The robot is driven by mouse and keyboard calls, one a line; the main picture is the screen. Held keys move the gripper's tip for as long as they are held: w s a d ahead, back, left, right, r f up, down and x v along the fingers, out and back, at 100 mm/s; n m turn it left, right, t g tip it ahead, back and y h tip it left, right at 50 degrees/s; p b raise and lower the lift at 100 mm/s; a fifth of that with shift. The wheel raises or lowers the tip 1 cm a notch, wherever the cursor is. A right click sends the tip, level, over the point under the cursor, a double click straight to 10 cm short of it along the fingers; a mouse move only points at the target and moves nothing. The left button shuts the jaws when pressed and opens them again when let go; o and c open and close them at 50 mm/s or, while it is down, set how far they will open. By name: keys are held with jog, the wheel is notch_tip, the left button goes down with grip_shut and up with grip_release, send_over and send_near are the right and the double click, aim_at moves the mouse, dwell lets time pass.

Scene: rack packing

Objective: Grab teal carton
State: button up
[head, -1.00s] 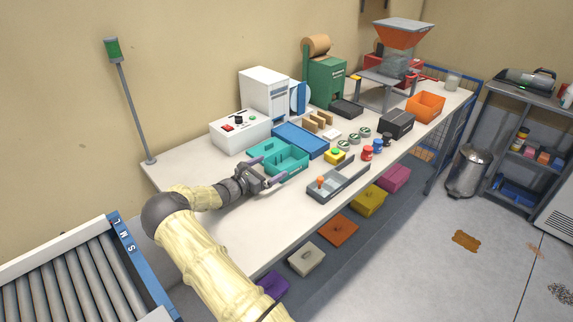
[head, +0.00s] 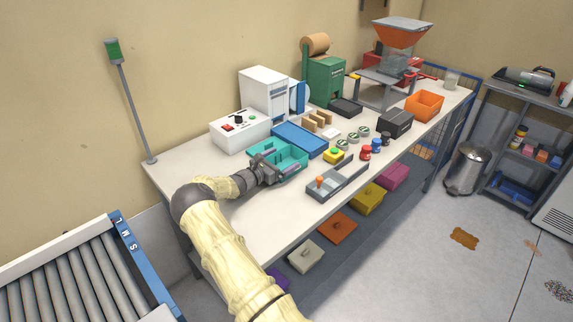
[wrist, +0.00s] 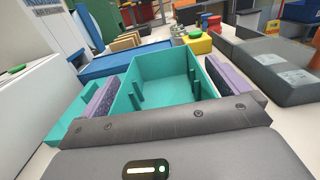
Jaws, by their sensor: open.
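The teal carton (head: 292,158) stands open and empty-looking on the worktable, its teal lid part (wrist: 80,112) folded out to the left. In the wrist view the carton body (wrist: 165,68) lies straight ahead, with small upright tabs inside. My gripper (head: 279,164) is open, and in the wrist view its two purple fingers (wrist: 162,82) lie on either side of the carton body. The left finger is between body and lid; the right finger is along the outer right wall. Whether the fingers touch the walls I cannot tell.
A grey tray (head: 325,184) stands to the right on the table (head: 238,212). A blue box (head: 300,139) is behind the carton, and a white machine (head: 240,130) stands to its left. A yellow button box (head: 334,156) is close by on the right.

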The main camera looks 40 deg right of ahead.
dwell(0.4)
jog(key=c, duration=0.8)
notch_tip(320, 180, up, 10)
jog(key=b, duration=0.1)
dwell(0.4)
